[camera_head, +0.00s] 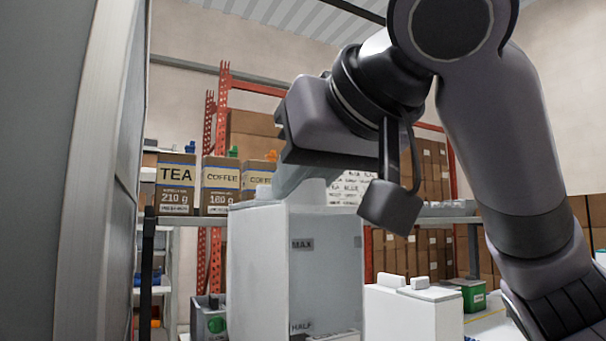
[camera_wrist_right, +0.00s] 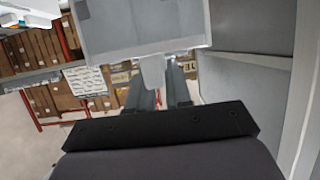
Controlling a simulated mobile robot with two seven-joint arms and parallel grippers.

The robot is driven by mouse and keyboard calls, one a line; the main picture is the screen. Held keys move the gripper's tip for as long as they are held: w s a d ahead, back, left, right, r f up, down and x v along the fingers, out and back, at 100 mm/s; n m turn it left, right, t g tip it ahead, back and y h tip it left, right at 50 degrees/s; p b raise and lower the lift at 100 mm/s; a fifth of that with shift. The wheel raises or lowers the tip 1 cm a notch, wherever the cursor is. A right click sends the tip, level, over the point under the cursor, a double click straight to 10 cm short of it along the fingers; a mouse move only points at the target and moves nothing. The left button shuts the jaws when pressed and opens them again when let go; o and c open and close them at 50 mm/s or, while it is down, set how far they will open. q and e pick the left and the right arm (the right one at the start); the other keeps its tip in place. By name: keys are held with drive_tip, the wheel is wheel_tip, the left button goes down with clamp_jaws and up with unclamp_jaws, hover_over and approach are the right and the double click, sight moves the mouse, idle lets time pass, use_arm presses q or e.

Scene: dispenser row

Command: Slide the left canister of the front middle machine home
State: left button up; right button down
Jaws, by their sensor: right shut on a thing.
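A tall white canister (camera_head: 258,270) with MAX and HALF marks on its side stands upright in the middle of the head view. My right gripper (camera_head: 300,185) reaches down to its top and is shut on the canister's grip. The right wrist view shows the fingers (camera_wrist_right: 165,88) around a pale tab (camera_wrist_right: 153,70) on the canister (camera_wrist_right: 140,30). The canister's bottom is cut off in the head view, so I cannot tell what it rests on. The grey machine side (camera_head: 110,190) fills the left of the head view, apart from the canister. My left gripper is not in view.
A second white canister or box (camera_head: 412,310) stands lower right of the held one. Behind are a TEA box (camera_head: 176,185) and a COFFEE box (camera_head: 220,188) on a shelf. A green box (camera_head: 468,294) sits at right. Red racks (camera_head: 212,130) stand at the back.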

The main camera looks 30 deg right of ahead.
drive_tip(key=shift+w, duration=0.1)
drive_tip(key=shift+w+a+p, duration=0.1)
drive_tip(key=shift+w+p, duration=1.05)
drive_tip(key=shift+w, duration=2.25)
drive_tip(key=w+p, duration=0.3)
drive_tip(key=w, duration=0.5)
drive_tip(key=shift+a+f+p, duration=0.15)
drive_tip(key=shift+f+p, duration=0.1)
drive_tip(key=shift+p, duration=0.1)
